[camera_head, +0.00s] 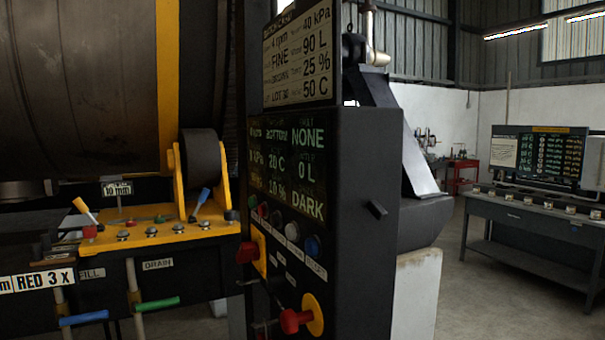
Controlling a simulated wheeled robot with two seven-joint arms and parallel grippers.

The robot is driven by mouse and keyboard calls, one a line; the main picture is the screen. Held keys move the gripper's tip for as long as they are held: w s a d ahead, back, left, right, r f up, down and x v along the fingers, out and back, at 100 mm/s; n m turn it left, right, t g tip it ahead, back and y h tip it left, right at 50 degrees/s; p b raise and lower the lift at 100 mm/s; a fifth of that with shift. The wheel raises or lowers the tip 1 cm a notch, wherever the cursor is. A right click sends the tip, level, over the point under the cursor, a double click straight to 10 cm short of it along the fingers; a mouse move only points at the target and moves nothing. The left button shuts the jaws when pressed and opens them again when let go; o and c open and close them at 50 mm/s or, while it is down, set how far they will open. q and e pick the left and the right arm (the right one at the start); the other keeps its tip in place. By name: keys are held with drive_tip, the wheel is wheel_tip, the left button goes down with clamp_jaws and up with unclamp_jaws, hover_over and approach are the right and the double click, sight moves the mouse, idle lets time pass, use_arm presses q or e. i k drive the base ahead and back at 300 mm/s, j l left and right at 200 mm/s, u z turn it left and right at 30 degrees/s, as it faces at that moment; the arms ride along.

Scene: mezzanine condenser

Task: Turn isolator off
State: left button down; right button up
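A dark control cabinet (345,260) stands in the middle of the view, its front face seen at a steep angle. On that face, a red handle (247,253) sits on a yellow rectangular plate (260,248); it looks like the isolator, but I can read no label or position mark. Below it, a red knob (291,321) sits on a round yellow plate (315,314), like a stop button. A short black lever (377,208) sticks out of the cabinet's right side. Neither of my grippers is in view.
Coloured buttons (293,232) line the cabinet face under a lit display (290,165). To the left, a yellow panel (165,236) carries levers below a large drum (80,85); green (157,304) and blue (84,318) handles hang beneath. A workbench (530,220) stands right, with open floor before it.

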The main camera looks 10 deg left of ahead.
sight(248, 251)
drive_tip(key=j+z, duration=0.15)
drive_tip(key=j, duration=0.6)
drive_tip(key=k+j+z, duration=0.2)
drive_tip(key=j, duration=0.55)
